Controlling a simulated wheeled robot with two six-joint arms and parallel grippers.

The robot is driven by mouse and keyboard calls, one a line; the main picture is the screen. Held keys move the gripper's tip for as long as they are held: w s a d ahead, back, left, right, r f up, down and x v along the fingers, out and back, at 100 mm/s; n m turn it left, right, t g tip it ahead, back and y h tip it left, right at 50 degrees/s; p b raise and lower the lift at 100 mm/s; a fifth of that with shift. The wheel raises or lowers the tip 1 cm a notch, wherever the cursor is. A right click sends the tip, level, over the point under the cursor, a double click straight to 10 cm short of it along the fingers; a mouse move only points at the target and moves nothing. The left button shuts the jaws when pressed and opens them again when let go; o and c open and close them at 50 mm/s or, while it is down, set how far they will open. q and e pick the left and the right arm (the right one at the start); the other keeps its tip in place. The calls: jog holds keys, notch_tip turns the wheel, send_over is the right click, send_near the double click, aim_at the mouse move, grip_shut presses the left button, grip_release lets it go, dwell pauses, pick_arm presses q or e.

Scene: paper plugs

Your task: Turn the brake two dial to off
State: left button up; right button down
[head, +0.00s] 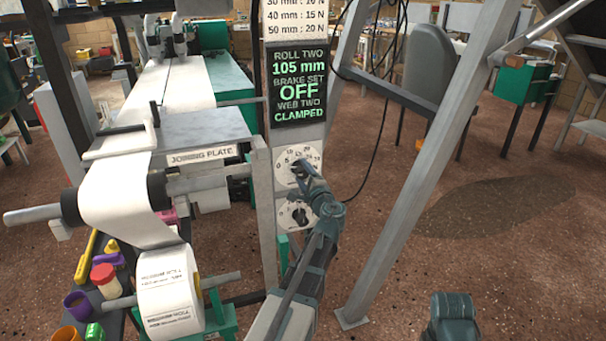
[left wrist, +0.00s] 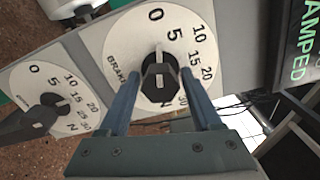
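The upper white dial (head: 290,158) is on a grey post under a dark display. It also shows in the left wrist view (left wrist: 130,40), with "BRAKE" on its face and its black knob (left wrist: 160,82) pointing about at 0. My left gripper (head: 301,172) is at this dial. In the left wrist view its fingers (left wrist: 160,85) stand on either side of the knob, with a small gap on each side. The display (head: 298,90) reads "BRAKE SET OFF". My right gripper (head: 453,312) is at the bottom edge, its fingers unclear.
A lower dial (head: 284,215) sits just below, also in the left wrist view (left wrist: 25,88). A label roll (head: 168,295) and the joining plate (head: 200,130) are left of the post. A slanted grey leg (head: 415,180) stands to the right. Open floor lies beyond it.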

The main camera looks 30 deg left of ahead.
pick_arm(q)
jog(key=shift+o, duration=0.4)
jog(key=v, duration=1.3)
jog(key=shift+s+d, duration=0.25)
jog(key=shift+d, duration=0.1)
jog(key=shift+f, duration=0.1)
